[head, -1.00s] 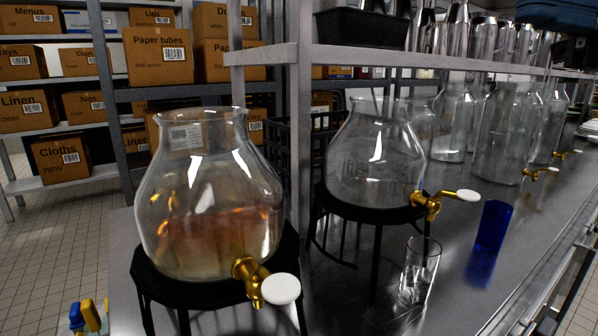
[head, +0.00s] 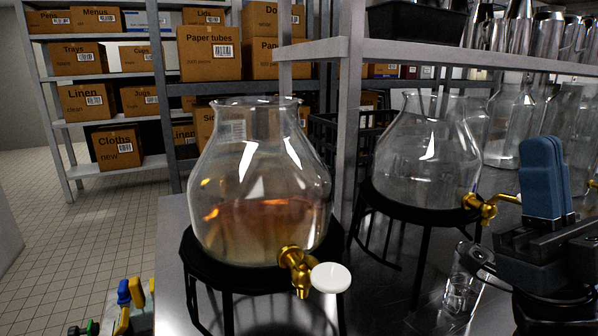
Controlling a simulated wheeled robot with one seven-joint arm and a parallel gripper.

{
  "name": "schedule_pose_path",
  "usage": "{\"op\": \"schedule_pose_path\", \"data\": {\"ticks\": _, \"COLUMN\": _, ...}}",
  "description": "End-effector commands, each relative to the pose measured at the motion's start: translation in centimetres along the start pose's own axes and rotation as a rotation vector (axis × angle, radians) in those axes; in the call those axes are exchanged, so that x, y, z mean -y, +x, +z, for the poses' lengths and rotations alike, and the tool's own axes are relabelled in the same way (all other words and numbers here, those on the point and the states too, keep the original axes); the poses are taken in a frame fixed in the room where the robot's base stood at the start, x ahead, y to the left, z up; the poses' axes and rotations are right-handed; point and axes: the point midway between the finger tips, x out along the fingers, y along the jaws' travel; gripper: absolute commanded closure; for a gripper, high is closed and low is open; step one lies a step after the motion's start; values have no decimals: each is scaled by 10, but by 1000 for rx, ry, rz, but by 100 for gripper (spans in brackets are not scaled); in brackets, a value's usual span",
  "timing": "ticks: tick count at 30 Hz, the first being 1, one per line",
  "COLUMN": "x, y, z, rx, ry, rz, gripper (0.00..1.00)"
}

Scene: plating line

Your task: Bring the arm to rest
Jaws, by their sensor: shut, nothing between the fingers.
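My gripper (head: 545,190) is at the right of the head view, with blue-grey fingers pointing up and closed together, nothing between them. It is in front of the steel counter and hides part of it, including where the blue cup stood. A large glass dispenser (head: 262,190) with amber liquid stands on a black stand at the centre, its brass tap with a white handle facing me. A second, clear dispenser (head: 425,160) stands behind and to the right, left of my gripper.
A clear drinking glass (head: 459,292) stands on the counter (head: 172,240) below the second dispenser's tap, close to my gripper. Several more glass vessels stand at the back right. A metal shelf post (head: 349,120) rises between the dispensers. Tiled floor (head: 90,240) is open at the left.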

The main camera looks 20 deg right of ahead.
Motion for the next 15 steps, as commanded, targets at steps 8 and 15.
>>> {"op": "schedule_pose_path", "data": {"ticks": 8, "x": 43, "y": -91, "z": 14, "rx": 316, "ry": 99, "rz": 197, "gripper": 100}}
{"op": "schedule_pose_path", "data": {"ticks": 15, "x": 81, "y": -175, "z": 5, "rx": 645, "ry": 150, "rz": 258, "gripper": 100}}
